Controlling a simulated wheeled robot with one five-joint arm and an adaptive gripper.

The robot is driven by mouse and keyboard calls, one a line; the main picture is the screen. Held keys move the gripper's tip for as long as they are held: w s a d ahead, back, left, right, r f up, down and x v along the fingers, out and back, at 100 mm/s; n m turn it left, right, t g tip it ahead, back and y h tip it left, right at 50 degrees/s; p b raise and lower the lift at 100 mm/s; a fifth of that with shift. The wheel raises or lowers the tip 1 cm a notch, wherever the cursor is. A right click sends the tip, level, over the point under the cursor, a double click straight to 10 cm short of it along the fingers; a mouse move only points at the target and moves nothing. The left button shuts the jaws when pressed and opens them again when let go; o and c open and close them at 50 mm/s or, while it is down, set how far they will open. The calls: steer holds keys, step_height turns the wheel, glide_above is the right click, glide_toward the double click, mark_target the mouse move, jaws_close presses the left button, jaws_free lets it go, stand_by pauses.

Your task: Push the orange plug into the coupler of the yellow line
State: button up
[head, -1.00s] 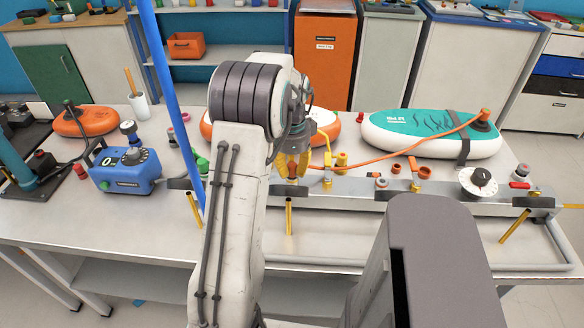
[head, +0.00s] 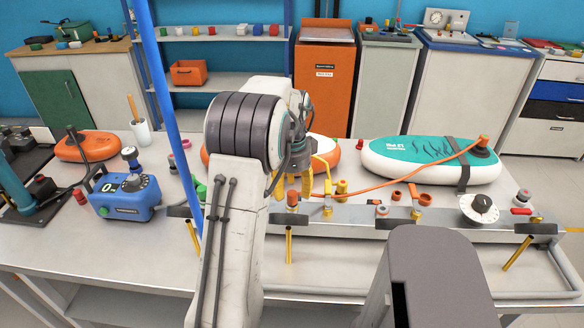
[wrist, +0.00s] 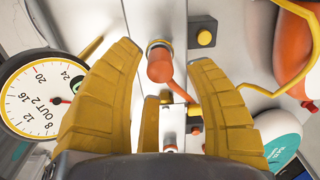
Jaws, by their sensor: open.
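The orange plug (head: 293,198) stands at the front rail of the bench, below my gripper (head: 292,186). In the wrist view the plug (wrist: 160,66) shows between the fingers of my gripper (wrist: 165,62), with gaps on both sides. The gripper is open and holds nothing. The plug's end meets a metal coupler with a yellowish band (wrist: 157,45); how deep it sits I cannot tell. An orange hose (wrist: 179,88) runs from the plug, and in the head view it leads right to the teal board (head: 430,155).
A round dial gauge (wrist: 38,98) is close on the left in the wrist view. A yellow hose (head: 326,168) rises right of the gripper. A blue pump (head: 125,196) stands left, beyond a blue pole (head: 172,100). Several small fittings line the rail on the right.

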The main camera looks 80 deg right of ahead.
mark_target(292, 194)
step_height(292, 194, up, 9)
stand_by(0.4)
steer(key=shift+a+f, duration=0.1)
stand_by(0.6)
